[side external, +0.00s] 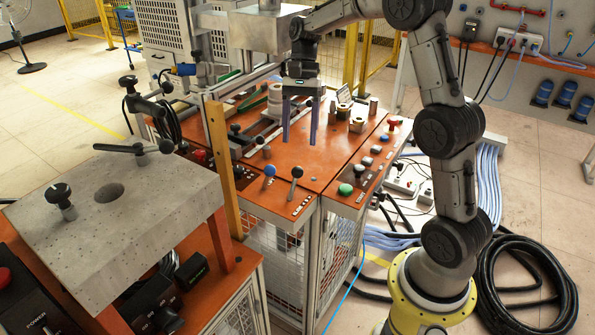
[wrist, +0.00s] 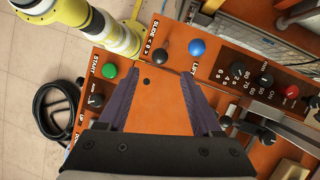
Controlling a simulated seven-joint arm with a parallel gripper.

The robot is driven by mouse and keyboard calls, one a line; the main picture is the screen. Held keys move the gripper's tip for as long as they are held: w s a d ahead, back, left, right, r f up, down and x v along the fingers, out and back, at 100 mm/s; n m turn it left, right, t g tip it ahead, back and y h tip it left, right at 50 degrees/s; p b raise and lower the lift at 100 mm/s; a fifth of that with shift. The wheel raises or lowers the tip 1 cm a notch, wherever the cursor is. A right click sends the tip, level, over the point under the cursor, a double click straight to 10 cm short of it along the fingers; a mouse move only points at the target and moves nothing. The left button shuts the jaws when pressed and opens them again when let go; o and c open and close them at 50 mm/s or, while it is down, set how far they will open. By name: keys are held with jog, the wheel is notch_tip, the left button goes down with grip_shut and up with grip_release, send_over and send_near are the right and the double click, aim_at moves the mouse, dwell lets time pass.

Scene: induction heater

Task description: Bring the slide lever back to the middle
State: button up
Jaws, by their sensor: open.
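The slide lever (side external: 297,172) has a black round knob on a thin metal stem. It stands at the front edge of the orange panel and leans slightly to the right in the side view. In the wrist view its black knob (wrist: 166,47) is beside the SLIDE label, just beyond my fingertips. My gripper (side external: 299,142) points down above the orange worktop, behind the lever in the side view. Its two fingers (wrist: 160,80) are apart with nothing between them and do not touch the knob.
The blue-knobbed lift lever (side external: 269,170) stands close to the left of the slide lever. A green start button (side external: 345,189) and other controls line the right-hand panel. A wooden post (side external: 222,165) rises at the left. The orange surface (wrist: 160,110) beneath my fingers is clear.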

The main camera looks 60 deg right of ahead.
aim_at(297, 170)
jog(key=x, duration=0.9)
jog(key=shift+a+f, duration=0.1)
jog(key=shift+f, duration=0.15)
grip_shut()
jog(key=shift+r, duration=0.1)
dwell(0.9)
